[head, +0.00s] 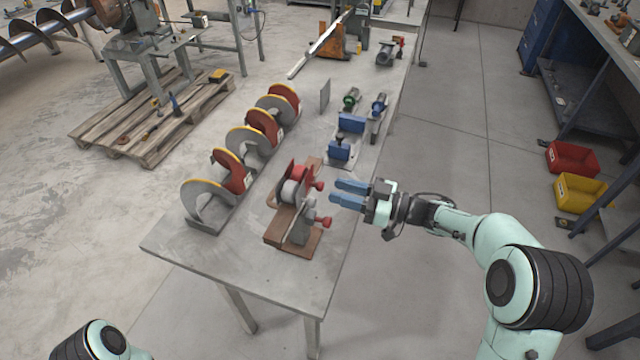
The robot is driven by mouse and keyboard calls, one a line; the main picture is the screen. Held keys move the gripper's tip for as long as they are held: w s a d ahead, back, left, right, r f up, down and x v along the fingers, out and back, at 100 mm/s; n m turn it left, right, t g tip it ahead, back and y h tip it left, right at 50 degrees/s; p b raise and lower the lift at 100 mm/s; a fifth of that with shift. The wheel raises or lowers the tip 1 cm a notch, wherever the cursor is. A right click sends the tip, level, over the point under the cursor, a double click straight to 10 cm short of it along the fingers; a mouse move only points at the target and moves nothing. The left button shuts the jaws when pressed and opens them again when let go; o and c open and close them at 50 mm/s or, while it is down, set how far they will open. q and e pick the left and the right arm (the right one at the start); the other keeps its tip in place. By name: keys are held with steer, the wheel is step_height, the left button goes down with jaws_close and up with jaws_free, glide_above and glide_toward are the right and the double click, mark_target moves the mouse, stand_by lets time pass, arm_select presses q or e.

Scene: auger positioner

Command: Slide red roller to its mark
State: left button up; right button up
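A small positioner with a brown base (275,238) stands near the front right of the grey table. It carries a red roller-like part (297,172) at its far end and a pale grey roller (289,191) beside it. Two red knobs stick out on its right side, a far knob (319,186) and a near knob (325,222). My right gripper (334,191) has blue fingers, apart and empty, pointing left just right of the knobs, seemingly without touching. The mark cannot be made out. Only part of my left arm shows at the bottom left; its gripper is out of view.
Auger flights in red and grey (232,172) line the table's left side. A blue fixture (340,150), a green-ended tool (351,98) and a blue-ended tool (379,104) stand farther back. Red (572,158) and yellow bins (580,192) are on the right.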

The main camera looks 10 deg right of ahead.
mark_target(320, 183)
steer(key=x, duration=0.5)
steer(key=shift+w+a, duration=0.25)
jaws_close()
